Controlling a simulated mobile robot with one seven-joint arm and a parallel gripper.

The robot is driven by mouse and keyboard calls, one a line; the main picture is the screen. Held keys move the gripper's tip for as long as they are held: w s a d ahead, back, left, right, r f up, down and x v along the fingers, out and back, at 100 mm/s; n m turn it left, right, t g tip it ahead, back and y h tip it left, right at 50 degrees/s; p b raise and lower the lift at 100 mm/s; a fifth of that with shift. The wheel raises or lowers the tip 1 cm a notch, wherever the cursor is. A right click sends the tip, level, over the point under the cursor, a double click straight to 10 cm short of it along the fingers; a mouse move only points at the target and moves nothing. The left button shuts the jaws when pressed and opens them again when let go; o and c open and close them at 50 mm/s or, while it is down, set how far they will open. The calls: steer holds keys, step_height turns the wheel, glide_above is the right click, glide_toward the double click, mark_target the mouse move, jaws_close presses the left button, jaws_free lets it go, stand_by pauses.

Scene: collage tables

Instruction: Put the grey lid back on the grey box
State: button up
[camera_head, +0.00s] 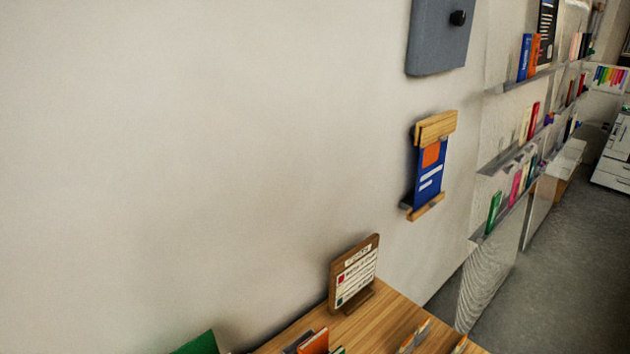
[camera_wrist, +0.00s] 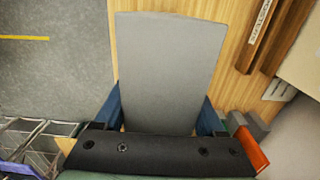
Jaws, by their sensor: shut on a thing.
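In the wrist view a flat, plain grey slab, which I take as the grey lid (camera_wrist: 168,65), lies between the blue fingers of my gripper (camera_wrist: 160,114). My gripper is shut on it, with one finger at each long side. The slab's far end reaches out over the floor and the wooden table edge. I cannot make out the grey box in either view. My gripper does not show in the head view.
The wooden table (camera_head: 385,320) carries a small sign (camera_head: 354,273) and books (camera_head: 314,342). Shelves (camera_head: 515,155) stand right. Wire baskets (camera_wrist: 40,140) are lower left in the wrist view.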

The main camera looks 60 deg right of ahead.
steer(key=shift+f, duration=0.5)
steer(key=shift+f+b, duration=1.6)
steer(key=shift+f, duration=0.7)
steer(key=o, duration=1.3)
step_height(320, 180, up, 13)
steer(key=shift+r, duration=0.1)
